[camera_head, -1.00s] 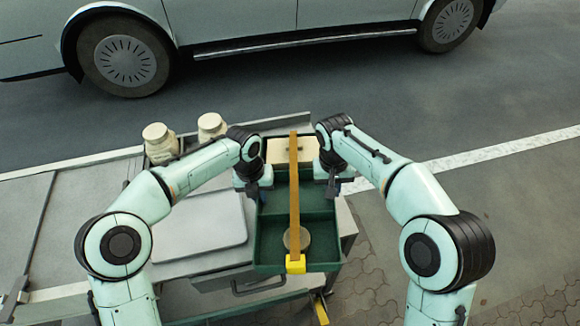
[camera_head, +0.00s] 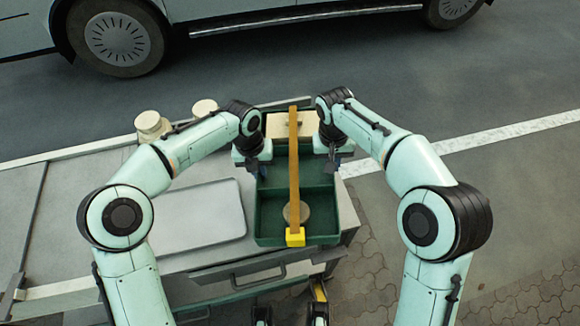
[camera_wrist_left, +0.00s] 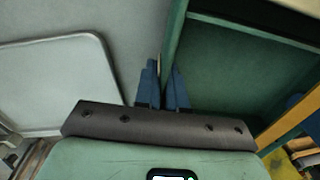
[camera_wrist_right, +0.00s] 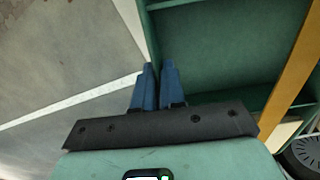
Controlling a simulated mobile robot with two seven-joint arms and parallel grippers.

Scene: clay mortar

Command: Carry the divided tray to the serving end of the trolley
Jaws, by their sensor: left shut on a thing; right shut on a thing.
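The divided tray (camera_head: 267,222) is green, with a wooden bar (camera_head: 294,170) along its middle that has a yellow end (camera_head: 295,237). It is over the right end of the trolley (camera_head: 180,262); I cannot tell whether it touches the top. A pale block and a round disc (camera_head: 297,212) lie in its compartments. My left gripper (camera_head: 258,168) is shut on the tray's left wall; its blue fingers (camera_wrist_left: 163,85) straddle the wall in the left wrist view. My right gripper (camera_head: 333,168) is shut on the right wall; its fingers (camera_wrist_right: 157,85) also show in the right wrist view.
A grey flat panel (camera_head: 195,218) lies on the trolley left of the tray. Two cream jars (camera_head: 152,126) stand at its back edge. A drawer handle (camera_head: 258,277) sits at the trolley's front. A parked vehicle (camera_head: 250,12) is beyond; paving is open at right.

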